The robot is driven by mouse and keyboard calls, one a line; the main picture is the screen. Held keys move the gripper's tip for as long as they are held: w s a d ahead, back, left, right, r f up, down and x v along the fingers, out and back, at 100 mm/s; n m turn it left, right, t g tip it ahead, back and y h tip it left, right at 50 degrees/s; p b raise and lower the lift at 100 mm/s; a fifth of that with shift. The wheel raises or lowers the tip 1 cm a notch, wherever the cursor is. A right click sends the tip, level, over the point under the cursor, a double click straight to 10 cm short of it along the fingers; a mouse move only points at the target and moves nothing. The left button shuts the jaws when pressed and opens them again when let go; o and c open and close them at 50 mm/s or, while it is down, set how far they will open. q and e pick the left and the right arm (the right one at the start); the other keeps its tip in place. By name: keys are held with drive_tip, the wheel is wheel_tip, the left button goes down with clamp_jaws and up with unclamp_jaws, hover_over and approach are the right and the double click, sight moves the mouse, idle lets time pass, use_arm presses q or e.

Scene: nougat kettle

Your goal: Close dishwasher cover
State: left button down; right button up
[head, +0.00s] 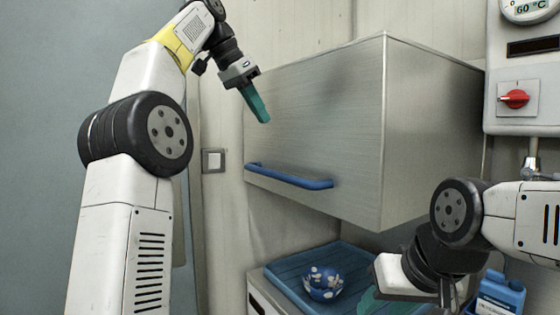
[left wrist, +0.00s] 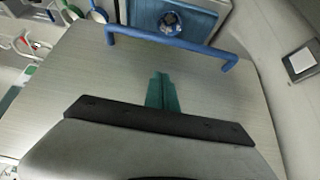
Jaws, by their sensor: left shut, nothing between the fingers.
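The dishwasher cover (head: 320,130) is a brushed-steel box-shaped hood. It stands raised, with a clear gap above the blue rack. Its blue bar handle (head: 288,177) runs along the lower front edge and also shows in the left wrist view (left wrist: 170,42). My left gripper (head: 263,116) is shut and empty, its teal fingers pointing down in front of the hood's upper left part, above the handle. In the left wrist view its fingers (left wrist: 161,90) lie over the steel face, short of the handle; contact is unclear. My right gripper (head: 372,300) is low at right, its fingers partly hidden.
A blue patterned bowl (head: 323,283) sits on the blue rack (head: 285,280) under the hood. A control box with a red switch (head: 515,99) is on the right wall. A wall switch (head: 214,160) is left of the hood.

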use_arm(q)
hover_over(276, 174)
drive_tip(key=f, duration=0.5)
drive_tip(key=d+f, duration=0.1)
drive_tip(key=f, duration=0.2)
drive_tip(key=shift+w+f, duration=0.15)
drive_tip(key=shift+w, duration=0.05)
drive_tip(key=shift+s+a+f, duration=0.1)
drive_tip(key=shift+a+f, duration=0.1)
drive_tip(key=shift+f, duration=0.3)
drive_tip(key=shift+s+a+f, duration=0.1)
drive_tip(key=shift+a+f, duration=0.1)
drive_tip(key=shift+f, duration=0.25)
drive_tip(key=shift+a+f, duration=0.1)
drive_tip(key=shift+f, duration=0.7)
